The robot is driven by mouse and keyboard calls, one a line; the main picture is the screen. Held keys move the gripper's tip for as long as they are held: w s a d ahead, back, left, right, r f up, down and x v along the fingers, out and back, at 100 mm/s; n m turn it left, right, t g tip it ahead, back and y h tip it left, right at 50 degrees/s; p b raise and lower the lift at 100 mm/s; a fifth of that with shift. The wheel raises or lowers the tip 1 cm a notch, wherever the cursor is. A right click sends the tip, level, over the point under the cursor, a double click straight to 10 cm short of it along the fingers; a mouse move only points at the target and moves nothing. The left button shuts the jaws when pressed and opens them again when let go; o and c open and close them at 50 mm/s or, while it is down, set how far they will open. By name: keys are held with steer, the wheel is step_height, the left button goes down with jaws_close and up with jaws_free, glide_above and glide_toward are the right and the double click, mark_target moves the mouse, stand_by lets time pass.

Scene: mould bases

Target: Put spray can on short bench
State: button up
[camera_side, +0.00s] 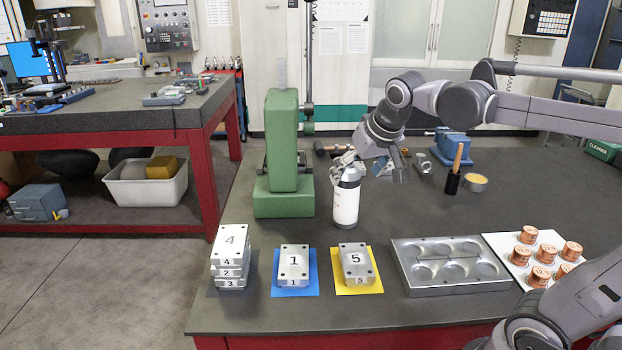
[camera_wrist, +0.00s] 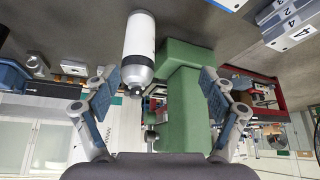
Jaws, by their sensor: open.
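The spray can (camera_side: 346,203), white with a dark shoulder and grey top, stands upright on the dark worktop (camera_side: 420,230). My gripper (camera_side: 372,165) is at the height of the can's top, just right of it in the side view. In the wrist view the spray can (camera_wrist: 138,45) shows upside down, beyond the spread fingers of my gripper (camera_wrist: 160,92) and nearer the left one. The fingers are open and hold nothing.
A green machine column (camera_side: 283,150) stands close left of the can. Numbered metal blocks (camera_side: 293,262), a metal mould plate (camera_side: 450,265) and a white tray of copper parts (camera_side: 500,245) line the front.

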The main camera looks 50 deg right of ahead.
steer(key=s+a+f+n+t+y, duration=0.1)
steer(key=s+a+f+n+y, duration=0.1)
steer(key=s+a+f+n, duration=0.3)
steer(key=s+a+f, duration=0.3)
steer(key=f, duration=0.2)
steer(key=shift+s+a+f+t+y, duration=0.2)
steer(key=shift+s+f+t+y, duration=0.1)
stand_by(0.5)
